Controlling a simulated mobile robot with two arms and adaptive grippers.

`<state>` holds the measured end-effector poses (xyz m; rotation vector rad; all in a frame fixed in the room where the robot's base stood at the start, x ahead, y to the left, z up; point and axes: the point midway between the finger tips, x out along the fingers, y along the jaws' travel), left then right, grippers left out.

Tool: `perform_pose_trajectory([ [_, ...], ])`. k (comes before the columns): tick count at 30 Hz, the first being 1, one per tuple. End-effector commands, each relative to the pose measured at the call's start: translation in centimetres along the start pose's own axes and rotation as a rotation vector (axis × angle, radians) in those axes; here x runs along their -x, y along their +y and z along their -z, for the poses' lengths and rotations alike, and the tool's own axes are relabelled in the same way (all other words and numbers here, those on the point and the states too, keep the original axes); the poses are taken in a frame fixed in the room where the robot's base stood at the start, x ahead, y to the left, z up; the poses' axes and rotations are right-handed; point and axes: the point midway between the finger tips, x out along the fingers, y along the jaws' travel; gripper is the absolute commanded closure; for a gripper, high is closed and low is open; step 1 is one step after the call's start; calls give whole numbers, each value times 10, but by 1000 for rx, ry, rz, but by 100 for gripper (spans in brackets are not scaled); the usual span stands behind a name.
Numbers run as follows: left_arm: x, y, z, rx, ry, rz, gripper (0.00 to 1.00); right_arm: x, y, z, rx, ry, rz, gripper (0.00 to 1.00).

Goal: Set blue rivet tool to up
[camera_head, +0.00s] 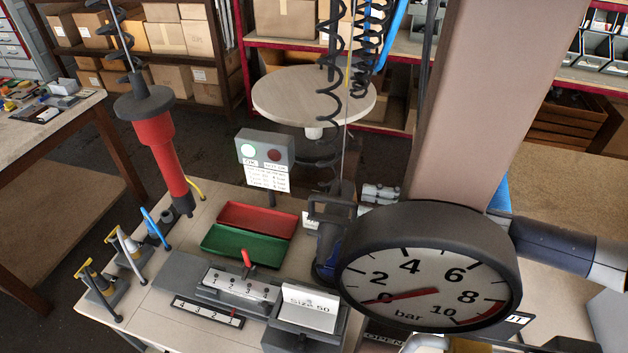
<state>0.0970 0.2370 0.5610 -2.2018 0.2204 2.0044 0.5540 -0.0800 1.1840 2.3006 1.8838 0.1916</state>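A dark tool with a blue part (326,262), which looks like the blue rivet tool, is at the middle of the workbench below a hanging cable and black coils. The large gauge covers its right side, so its full shape and tilt are hard to tell. My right arm comes in from the right and passes behind the gauge. A dark, angular shape at the top of the tool seems to be my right gripper (332,210). Its fingers are unclear, and I cannot tell whether they close on the tool. My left gripper is not in view.
A pressure gauge (425,265) and a beige column (490,100) block the right. A red tool (158,145) hangs at the left. Red (257,217) and green (245,244) trays, a signal box (264,150) with its green lamp lit, and a numbered fixture (235,287) occupy the bench.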

Motion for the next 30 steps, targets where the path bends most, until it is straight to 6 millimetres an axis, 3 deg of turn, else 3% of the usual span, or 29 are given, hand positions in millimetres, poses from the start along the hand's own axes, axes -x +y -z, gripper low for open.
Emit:
perform_pose_trajectory([
  [5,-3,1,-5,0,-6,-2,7,-14,-5,-2,-22,5,9,69],
  [12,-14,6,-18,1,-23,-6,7,-59,-6,-3,-19,4,11,69],
  [19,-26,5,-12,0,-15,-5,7,-95,-5,-3,-17,3,8,69],
  [30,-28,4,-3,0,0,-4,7,-109,-4,-1,-17,1,5,69],
])
